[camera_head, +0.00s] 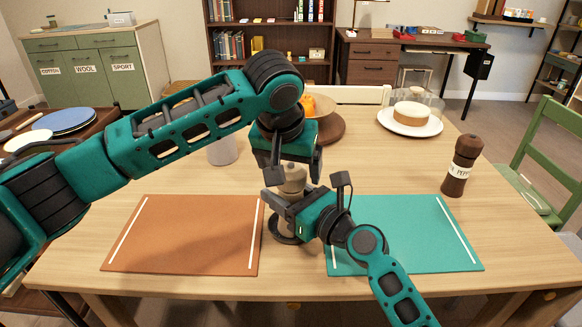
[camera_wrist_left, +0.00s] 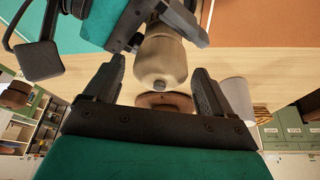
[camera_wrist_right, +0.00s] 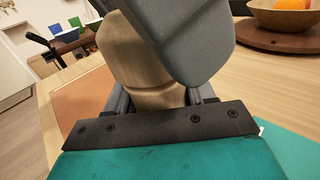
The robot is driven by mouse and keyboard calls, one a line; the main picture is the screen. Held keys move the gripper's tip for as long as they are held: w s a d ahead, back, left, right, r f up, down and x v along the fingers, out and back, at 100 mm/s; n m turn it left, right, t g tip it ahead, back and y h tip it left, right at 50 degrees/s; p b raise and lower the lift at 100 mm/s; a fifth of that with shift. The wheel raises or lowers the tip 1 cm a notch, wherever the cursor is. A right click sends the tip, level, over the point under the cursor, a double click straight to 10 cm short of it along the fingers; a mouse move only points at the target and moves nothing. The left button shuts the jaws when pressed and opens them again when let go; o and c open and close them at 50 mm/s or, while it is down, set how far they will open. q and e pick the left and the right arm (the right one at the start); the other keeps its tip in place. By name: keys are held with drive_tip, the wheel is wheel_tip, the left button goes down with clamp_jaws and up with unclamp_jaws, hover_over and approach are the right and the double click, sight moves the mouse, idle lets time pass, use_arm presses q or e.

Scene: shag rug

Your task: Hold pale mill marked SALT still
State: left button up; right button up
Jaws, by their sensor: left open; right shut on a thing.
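The pale wooden mill (camera_head: 291,180) stands at the middle of the table, between the two mats, partly hidden by my grippers. Its marking cannot be read. My right gripper (camera_head: 284,202) is shut around the mill's body from the side; the right wrist view shows the mill (camera_wrist_right: 132,52) between its fingers. My left gripper (camera_head: 296,170) is open above the mill, pointing down. In the left wrist view the mill's rounded top with a small knob (camera_wrist_left: 160,62) lies between the spread fingers, without clear contact. One left finger (camera_wrist_right: 195,40) covers part of the mill in the right wrist view.
A dark pepper mill (camera_head: 461,165) stands at the right. A brown mat (camera_head: 185,235) and a teal mat (camera_head: 410,235) lie either side. Behind are a pale cylindrical container (camera_head: 222,150), a round wooden board (camera_head: 331,128) with a fruit bowl, and a cake on a plate (camera_head: 410,124).

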use_arm(q)
drive_tip(key=shift+w+f, duration=0.1)
drive_tip(key=shift+f, duration=0.2)
drive_tip(key=shift+c, duration=0.5)
drive_tip(key=c, duration=0.9)
